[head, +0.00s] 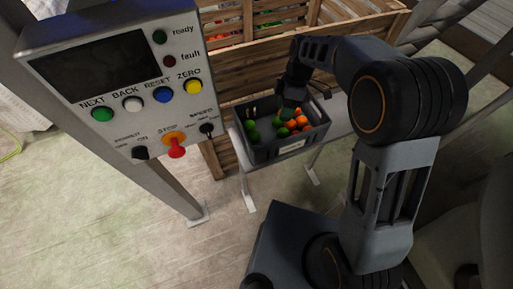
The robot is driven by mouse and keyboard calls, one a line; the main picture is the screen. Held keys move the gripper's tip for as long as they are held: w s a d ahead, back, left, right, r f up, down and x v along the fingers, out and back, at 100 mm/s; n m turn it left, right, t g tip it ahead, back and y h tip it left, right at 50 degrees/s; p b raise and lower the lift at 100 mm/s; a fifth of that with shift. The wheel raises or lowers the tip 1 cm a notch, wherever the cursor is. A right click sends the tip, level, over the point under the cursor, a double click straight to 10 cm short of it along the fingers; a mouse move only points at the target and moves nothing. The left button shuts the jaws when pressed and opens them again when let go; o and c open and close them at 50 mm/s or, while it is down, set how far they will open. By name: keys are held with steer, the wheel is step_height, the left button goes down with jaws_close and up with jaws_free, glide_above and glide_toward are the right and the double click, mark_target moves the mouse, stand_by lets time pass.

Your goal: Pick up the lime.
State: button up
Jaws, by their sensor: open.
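Several green fruits that look like limes sit in a dark grey crate (262,150). One lime (252,135) lies at the crate's left side, with others close to it and nearer the middle. Several orange fruits (301,121) lie at the right side of the crate. My gripper (288,111) points down over the crate, above or among the fruit near the middle. It is open. Its fingertips are small and dark here, and I cannot tell whether they touch a fruit.
The crate stands on a light narrow bench (340,124). Behind it is a slatted wooden bin (240,69) with fruit inside. A control panel (122,80) on a grey post stands at the left. The floor (120,230) at the lower left is clear.

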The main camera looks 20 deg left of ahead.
mark_target(257, 146)
steer(key=s+a+f+n, duration=0.1)
steer(key=a+f, duration=0.1)
steer(key=f, duration=0.1)
steer(key=s+a+f+n+g+p, duration=0.1)
steer(key=s+a+f+n, duration=0.1)
steer(key=f, duration=0.2)
steer(key=s+a+f+n+p, duration=0.1)
steer(key=a+f, duration=0.1)
steer(key=f, duration=0.1)
steer(key=shift+s+a+f+n+g+h, duration=0.1)
steer(key=shift+s+f+n+g+h, duration=0.05)
steer(key=shift+f+n+g+h, duration=0.2)
steer(key=shift+p+x, duration=1.25)
steer(key=shift+x, duration=2.1)
steer(key=shift+c, duration=0.4)
steer(key=shift+f, duration=0.1)
steer(key=c, duration=0.5)
steer(key=shift+b, duration=0.3)
steer(key=shift+d+r+b, duration=0.25)
steer(key=shift+b, duration=0.05)
step_height(257, 146, up, 11)
steer(key=b, duration=0.2)
steer(key=w+d+b, duration=0.4)
steer(key=w+d, duration=0.9)
steer(key=d, duration=0.1)
steer(key=shift+d+r, duration=0.2)
steer(key=shift+d, duration=0.2)
